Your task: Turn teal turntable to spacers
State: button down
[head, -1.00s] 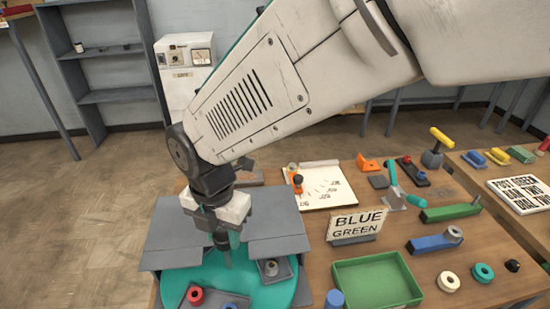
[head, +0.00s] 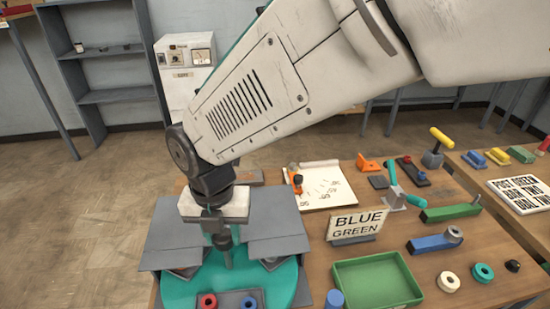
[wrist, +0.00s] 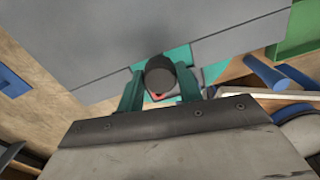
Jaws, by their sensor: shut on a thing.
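The teal turntable (head: 180,290) sits at the table's front left, its rear half hidden under grey cover plates (head: 265,226). My gripper (head: 222,243) is over its middle, shut on a dark grey upright post (head: 228,258). The wrist view shows the post's round dark top (wrist: 160,76) between my two teal fingers. A tray (head: 228,305) at the turntable's front holds a red ring (head: 208,301) and a blue ring (head: 249,303). Another tray (head: 272,264) is mostly hidden under the right cover, and a third (head: 185,271) under the left. I cannot see their contents.
A sign reading BLUE GREEN (head: 357,224) stands to the right, behind an empty green tray (head: 376,281). A blue cylinder (head: 334,299) stands close to the turntable's right. Green (head: 450,211) and blue (head: 435,242) blocks and loose rings lie further right.

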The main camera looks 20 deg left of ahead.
jog(key=shift+w+a+r, duration=0.1)
dwell(0.4)
jog(key=c, duration=0.9)
grip_release()
jog(key=shift+c, duration=0.2)
notch_tip(320, 180, up, 8)
jog(key=shift+f, duration=0.1)
